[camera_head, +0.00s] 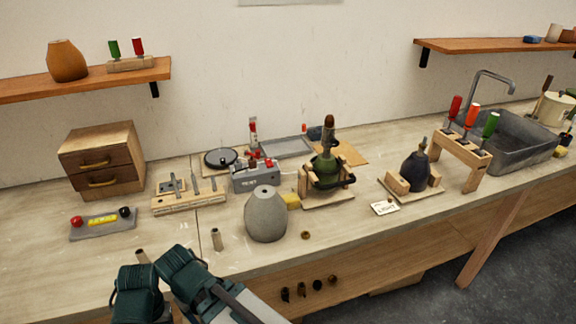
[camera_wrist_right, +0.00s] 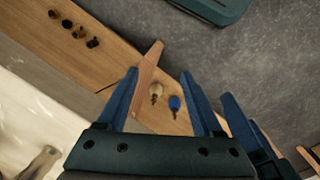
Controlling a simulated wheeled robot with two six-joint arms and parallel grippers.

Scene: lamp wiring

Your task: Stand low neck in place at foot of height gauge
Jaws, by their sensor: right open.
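Two short grey-brown tubes, likely necks, stand upright near the front edge in the head view: one (camera_head: 217,240) beside the grey shade, one (camera_head: 143,256) just behind my dark green wrist joints. I cannot tell for sure which is the low neck. A wooden block with upright posts (camera_head: 188,203), possibly the height gauge, sits behind them. In the right wrist view my right gripper (camera_wrist_right: 158,78) is open with nothing between its blue fingers, over the bench's front side. A tube (camera_wrist_right: 40,160) shows at lower left there. My left gripper is not seen.
A grey shade (camera_head: 265,218) stands right of the tubes. A grey plate with red and black knobs (camera_head: 103,224) lies left, a wooden drawer box (camera_head: 102,160) behind. A green lamp in a cradle (camera_head: 326,172) stands further right. Small dark parts (camera_head: 301,289) sit below the bench edge.

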